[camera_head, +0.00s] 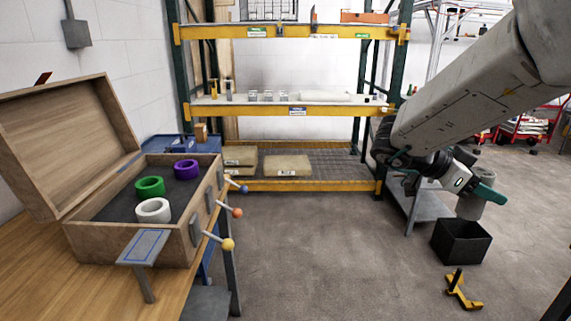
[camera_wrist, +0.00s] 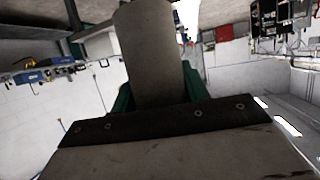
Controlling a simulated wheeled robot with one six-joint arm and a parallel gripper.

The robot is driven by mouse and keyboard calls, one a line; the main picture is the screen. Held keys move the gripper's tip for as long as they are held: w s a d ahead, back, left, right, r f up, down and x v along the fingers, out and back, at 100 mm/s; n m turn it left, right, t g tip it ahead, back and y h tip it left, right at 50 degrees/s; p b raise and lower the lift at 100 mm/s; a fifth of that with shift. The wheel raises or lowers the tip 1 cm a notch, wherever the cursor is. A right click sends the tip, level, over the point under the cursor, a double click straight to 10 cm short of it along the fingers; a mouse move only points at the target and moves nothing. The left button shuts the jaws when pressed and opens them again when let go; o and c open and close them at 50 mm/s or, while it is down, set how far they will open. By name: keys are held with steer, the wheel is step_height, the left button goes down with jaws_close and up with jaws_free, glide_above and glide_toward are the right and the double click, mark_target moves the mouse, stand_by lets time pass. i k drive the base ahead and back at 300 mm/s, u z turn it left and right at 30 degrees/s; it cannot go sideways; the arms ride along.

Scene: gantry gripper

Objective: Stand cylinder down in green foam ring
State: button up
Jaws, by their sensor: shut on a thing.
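The green foam ring (camera_head: 150,187) lies inside the open wooden box (camera_head: 120,250) at left in the head view, between a purple ring (camera_head: 186,169) and a white ring (camera_head: 153,210). My gripper (camera_head: 476,193) is at the right, well away from the box, above the floor. It is shut on a grey cylinder (camera_head: 470,207), which looks tilted in the head view. In the wrist view the cylinder (camera_wrist: 150,50) stands out between the green fingers, and the gripper body hides part of it.
The box sits on a wooden table (camera_head: 60,285), its lid (camera_head: 60,130) raised. Knobbed levers (camera_head: 228,243) and a small grey plate (camera_head: 145,247) jut from its near and right sides. A shelf rack (camera_head: 290,110) stands behind. A black bin (camera_head: 461,241) and yellow bracket (camera_head: 461,290) are on the floor.

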mark_target(152, 194)
steer(key=i, duration=2.25)
steer(key=u, duration=2.8)
